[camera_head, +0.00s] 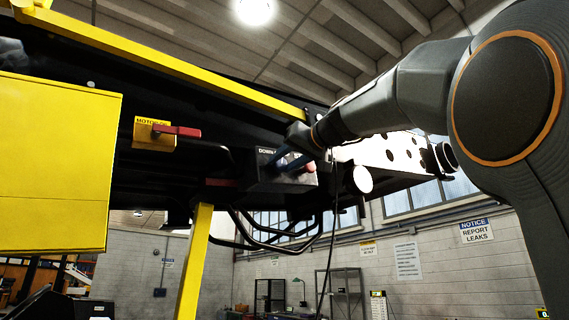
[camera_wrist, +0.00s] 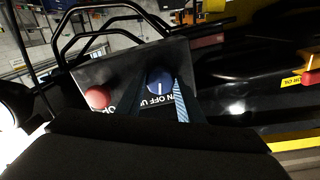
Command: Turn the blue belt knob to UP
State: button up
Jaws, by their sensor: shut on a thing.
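The blue belt knob (camera_wrist: 160,78) sits on the dark face of the control box (camera_wrist: 118,68) in the wrist view. Its white mark points toward the printed letters, close to OFF. Parts of DOWN and UP show either side of OFF, partly covered by the fingers. My gripper (camera_wrist: 159,88) is shut on the knob, one finger on each side. In the head view my gripper (camera_head: 288,160) reaches the front of the control box (camera_head: 262,180), and its fingers hide the knob there.
A red button (camera_wrist: 97,97) is on the same box, left of the knob in the wrist view. A red handle (camera_head: 178,131) on a yellow plate is to the left in the head view. Bent black bars (camera_head: 268,236) hang below the box. A yellow strut (camera_head: 195,262) stands lower left.

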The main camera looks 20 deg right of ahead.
jog(key=m, duration=0.6)
dwell(0.6)
jog(key=o, duration=1)
jog(key=shift+o, duration=0.2)
jog(key=b+v, duration=0.2)
jog(key=v, duration=0.5)
jog(key=shift+s+b, duration=0.35)
jog(key=shift+b, duration=0.05)
jog(key=shift+d, duration=0.1)
